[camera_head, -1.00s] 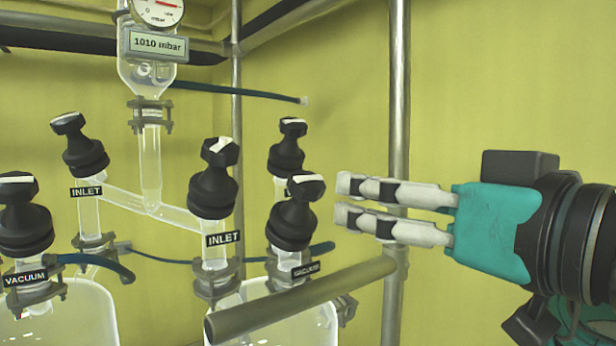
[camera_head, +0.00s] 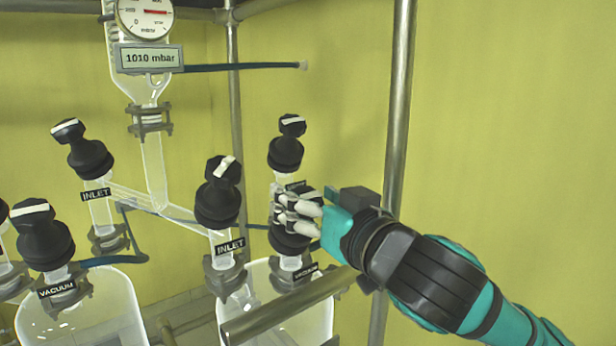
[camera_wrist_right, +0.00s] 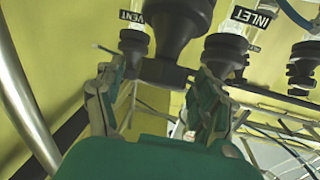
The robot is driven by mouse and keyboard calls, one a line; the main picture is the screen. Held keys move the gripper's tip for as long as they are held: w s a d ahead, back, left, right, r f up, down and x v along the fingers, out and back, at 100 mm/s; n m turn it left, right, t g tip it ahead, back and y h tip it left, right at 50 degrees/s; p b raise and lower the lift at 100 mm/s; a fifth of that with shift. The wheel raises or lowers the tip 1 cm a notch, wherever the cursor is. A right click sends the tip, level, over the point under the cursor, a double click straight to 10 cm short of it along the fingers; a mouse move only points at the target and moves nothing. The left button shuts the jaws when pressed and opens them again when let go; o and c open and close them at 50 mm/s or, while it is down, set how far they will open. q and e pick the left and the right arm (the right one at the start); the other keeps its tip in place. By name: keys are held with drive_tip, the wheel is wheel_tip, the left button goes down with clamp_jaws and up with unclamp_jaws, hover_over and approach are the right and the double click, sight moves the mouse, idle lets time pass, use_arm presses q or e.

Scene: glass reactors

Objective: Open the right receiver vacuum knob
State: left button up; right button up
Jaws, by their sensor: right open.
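The right receiver's vacuum knob (camera_head: 290,241) is black and sits above a VACUUM label (camera_head: 306,272). Its top is mostly hidden behind my right gripper (camera_head: 298,210), which comes in from the right at the knob's handle. In the right wrist view, the gripper (camera_wrist_right: 158,95) is open, with one finger on each side of a black knob end (camera_wrist_right: 163,72). I cannot tell whether the fingers touch it. My left gripper is not in view.
A black INLET knob (camera_head: 218,190) stands close left of the gripper, and another black knob (camera_head: 287,145) stands just behind. A metal bar (camera_head: 285,309) crosses below, and a vertical pole (camera_head: 398,120) stands to the right. A gauge (camera_head: 145,17) hangs upper left.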

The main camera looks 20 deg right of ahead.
drive_tip(key=shift+w, duration=0.2)
drive_tip(key=c, duration=1.2)
drive_tip(key=shift+n+y, duration=0.5)
drive_tip(key=shift+y, duration=0.1)
